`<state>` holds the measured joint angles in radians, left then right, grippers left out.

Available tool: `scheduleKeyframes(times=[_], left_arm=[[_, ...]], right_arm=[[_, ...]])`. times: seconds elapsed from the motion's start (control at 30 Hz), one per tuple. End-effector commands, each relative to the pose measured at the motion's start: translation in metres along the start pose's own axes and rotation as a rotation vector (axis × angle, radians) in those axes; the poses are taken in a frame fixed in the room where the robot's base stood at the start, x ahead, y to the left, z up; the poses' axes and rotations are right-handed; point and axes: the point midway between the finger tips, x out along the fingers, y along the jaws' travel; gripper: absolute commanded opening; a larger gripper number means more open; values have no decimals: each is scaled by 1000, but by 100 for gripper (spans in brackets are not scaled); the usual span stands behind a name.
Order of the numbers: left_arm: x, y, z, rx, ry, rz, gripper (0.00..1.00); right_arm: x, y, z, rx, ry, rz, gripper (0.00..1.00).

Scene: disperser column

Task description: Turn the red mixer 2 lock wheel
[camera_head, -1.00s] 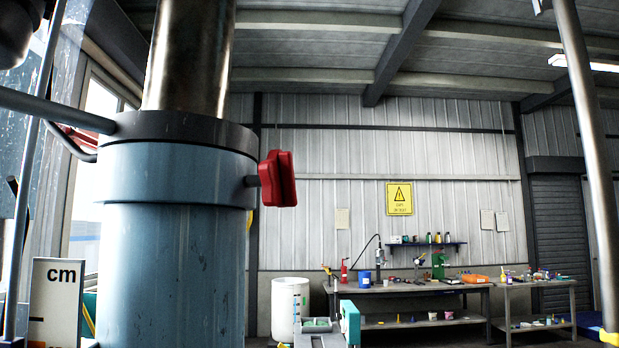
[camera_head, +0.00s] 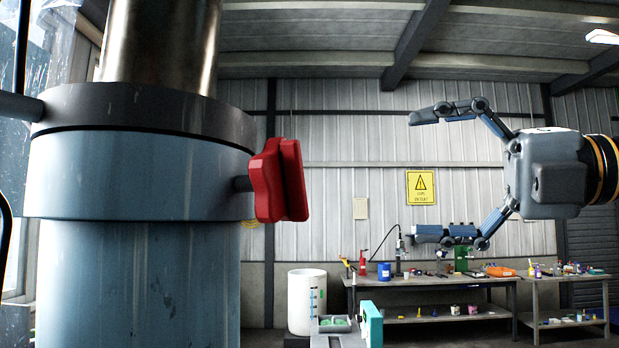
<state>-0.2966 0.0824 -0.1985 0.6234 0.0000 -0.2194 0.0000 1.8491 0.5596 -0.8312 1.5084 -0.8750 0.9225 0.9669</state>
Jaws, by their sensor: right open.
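The red lock wheel (camera_head: 279,181) is a lobed knob on a short dark stem at the right side of the blue disperser column (camera_head: 135,175). My right gripper (camera_head: 418,174) is to the right of the wheel, its fingers pointing left towards it. The fingers are spread wide apart and hold nothing. A clear gap lies between the fingertips and the wheel. The wheel is in full view. My left gripper is not in view.
A dark collar (camera_head: 150,108) and a shiny metal shaft (camera_head: 160,45) top the column. A workbench (camera_head: 430,283) with tools, a white barrel (camera_head: 306,300) and a yellow warning sign (camera_head: 420,187) are in the background. The space between wheel and gripper is clear.

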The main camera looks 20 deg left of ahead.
Motion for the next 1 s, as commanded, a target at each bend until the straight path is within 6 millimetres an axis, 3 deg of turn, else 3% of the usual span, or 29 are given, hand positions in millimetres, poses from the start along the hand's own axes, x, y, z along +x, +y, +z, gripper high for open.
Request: scheduleKeyframes(times=[0.23, 0.6, 0.8, 1.0], left_arm=[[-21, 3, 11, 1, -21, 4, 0], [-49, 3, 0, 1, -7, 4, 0], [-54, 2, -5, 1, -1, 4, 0], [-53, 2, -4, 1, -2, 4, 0]], right_arm=[[47, 4, 0, 2, 6, 2, 100], [115, 4, 1, 2, 2, 5, 100], [129, 2, 1, 2, 0, 5, 100], [130, 1, 1, 2, -1, 6, 100]])
